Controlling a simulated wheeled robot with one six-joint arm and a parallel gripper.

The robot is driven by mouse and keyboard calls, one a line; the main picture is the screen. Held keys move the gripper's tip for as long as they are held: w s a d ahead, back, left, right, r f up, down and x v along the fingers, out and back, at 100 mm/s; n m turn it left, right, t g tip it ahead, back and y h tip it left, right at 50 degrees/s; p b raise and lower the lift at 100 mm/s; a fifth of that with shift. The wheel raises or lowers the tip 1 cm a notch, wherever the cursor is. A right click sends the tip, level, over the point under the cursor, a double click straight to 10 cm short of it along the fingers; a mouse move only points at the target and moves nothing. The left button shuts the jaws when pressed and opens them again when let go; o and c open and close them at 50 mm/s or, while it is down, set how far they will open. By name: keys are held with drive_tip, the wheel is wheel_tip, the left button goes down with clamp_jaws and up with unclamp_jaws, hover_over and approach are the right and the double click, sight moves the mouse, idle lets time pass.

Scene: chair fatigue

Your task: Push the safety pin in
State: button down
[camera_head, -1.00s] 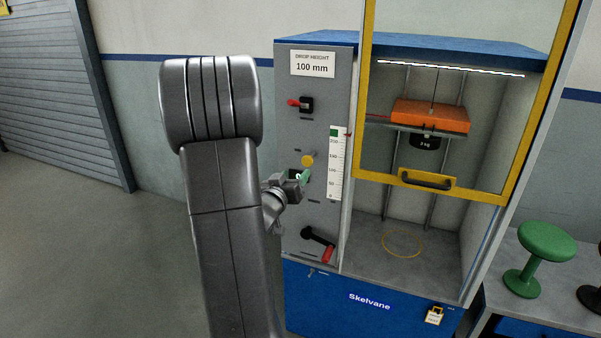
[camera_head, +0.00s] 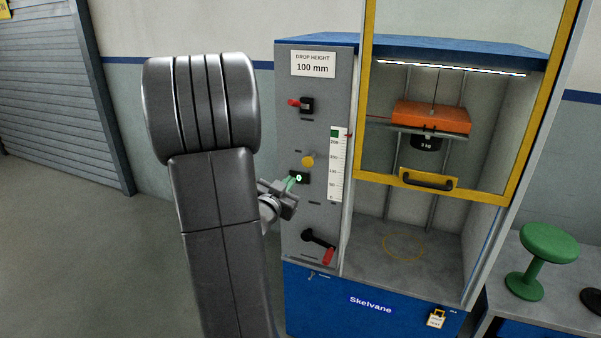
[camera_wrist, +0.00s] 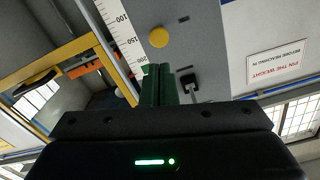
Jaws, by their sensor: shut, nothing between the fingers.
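The yellow round knob (camera_head: 308,161), which appears to be the safety pin's head, stands on the grey control panel (camera_head: 322,85). It also shows in the wrist view (camera_wrist: 159,37), just beyond the fingertips. How far the pin sticks out is hard to tell. My gripper (camera_head: 293,179) is in front of the panel, a little below and left of the knob in the head view. Its green fingers (camera_wrist: 157,84) are together with nothing between them and look apart from the knob.
A red lever (camera_head: 294,103) is above the knob and a red-handled crank (camera_head: 327,255) below. A white scale (camera_head: 338,165) is to the right. An orange weight carriage (camera_head: 432,116) hangs inside the yellow-framed guard (camera_head: 369,60). A green stool (camera_head: 547,245) stands at right.

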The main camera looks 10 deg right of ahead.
drive_tip(key=m, duration=3.3)
approach(306, 163)
drive_tip(key=x, duration=0.5)
drive_tip(key=shift+w+d+r, duration=0.1)
drive_tip(key=shift+d+r, duration=0.1)
drive_tip(key=shift+w+d+f+p, duration=0.1)
drive_tip(key=shift+w+d+p, duration=0.3)
drive_tip(key=shift+w, duration=0.25)
